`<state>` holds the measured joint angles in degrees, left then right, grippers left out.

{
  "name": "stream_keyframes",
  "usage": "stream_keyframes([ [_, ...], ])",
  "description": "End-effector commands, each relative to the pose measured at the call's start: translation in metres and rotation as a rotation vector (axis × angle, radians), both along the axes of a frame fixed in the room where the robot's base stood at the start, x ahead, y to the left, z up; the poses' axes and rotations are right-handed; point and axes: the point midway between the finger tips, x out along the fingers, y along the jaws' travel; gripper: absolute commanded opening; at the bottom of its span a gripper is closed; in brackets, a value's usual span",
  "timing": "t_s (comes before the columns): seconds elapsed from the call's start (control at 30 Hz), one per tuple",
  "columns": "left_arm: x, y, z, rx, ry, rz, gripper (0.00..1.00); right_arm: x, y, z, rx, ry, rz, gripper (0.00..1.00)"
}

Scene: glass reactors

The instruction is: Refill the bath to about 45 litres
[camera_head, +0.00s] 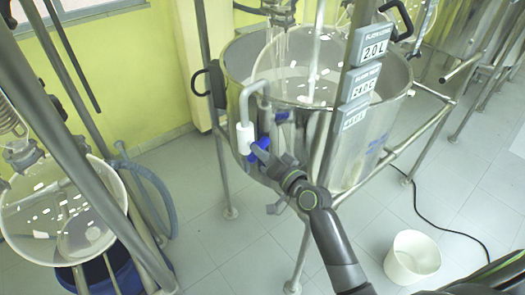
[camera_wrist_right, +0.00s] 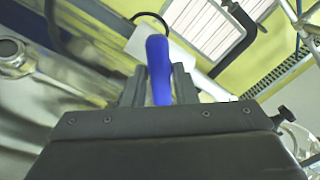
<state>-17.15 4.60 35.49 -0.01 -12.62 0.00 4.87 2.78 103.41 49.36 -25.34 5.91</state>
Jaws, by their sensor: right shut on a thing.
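The steel bath (camera_head: 230,75) stands in a metal frame in the head view, with a glass vessel (camera_head: 310,70) inside it. A bent metal pipe (camera_head: 245,100) hooks over its rim, with a white valve body (camera_head: 245,137) below. My right gripper (camera_head: 260,150) is shut on the blue handle (camera_head: 264,143) beside the valve. The right wrist view shows the blue handle (camera_wrist_right: 158,65) upright between the fingers. Display plates hang on the front post; the top one (camera_head: 373,47) reads 2.0 L, the middle one (camera_head: 361,82) seems to show a temperature, and the lowest (camera_head: 353,114) is hard to read.
Another glass vessel (camera_head: 60,215) stands in a frame at the left, above a blue tub (camera_head: 95,272). A white bucket (camera_head: 412,257) stands on the floor at the lower right, near a black cable (camera_head: 450,231). The tiled floor (camera_head: 205,245) in front is open.

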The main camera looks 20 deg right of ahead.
Motion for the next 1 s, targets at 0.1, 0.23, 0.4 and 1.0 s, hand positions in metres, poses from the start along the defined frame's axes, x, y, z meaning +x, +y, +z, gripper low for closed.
stream_keyframes([
  [0.1, 0.0, 0.0, 0.007, 0.0, 0.0, 0.0, 0.29, 0.0, 0.0, 0.001, 0.106, 0.042, -0.001, 0.03],
  [0.23, 0.0, 0.0, 0.013, 0.0, 0.0, 0.0, 0.29, 0.0, 0.0, 0.001, 0.223, 0.083, -0.001, 0.03],
  [0.4, 0.0, 0.0, 0.019, 0.0, 0.0, 0.0, 0.29, 0.0, 0.0, 0.001, 0.367, 0.136, 0.0, 0.03],
  [1.0, 0.0, 0.0, 0.031, 0.0, 0.0, 0.0, 0.29, 0.0, 0.0, 0.0, 0.662, 0.242, 0.0, 0.03],
])
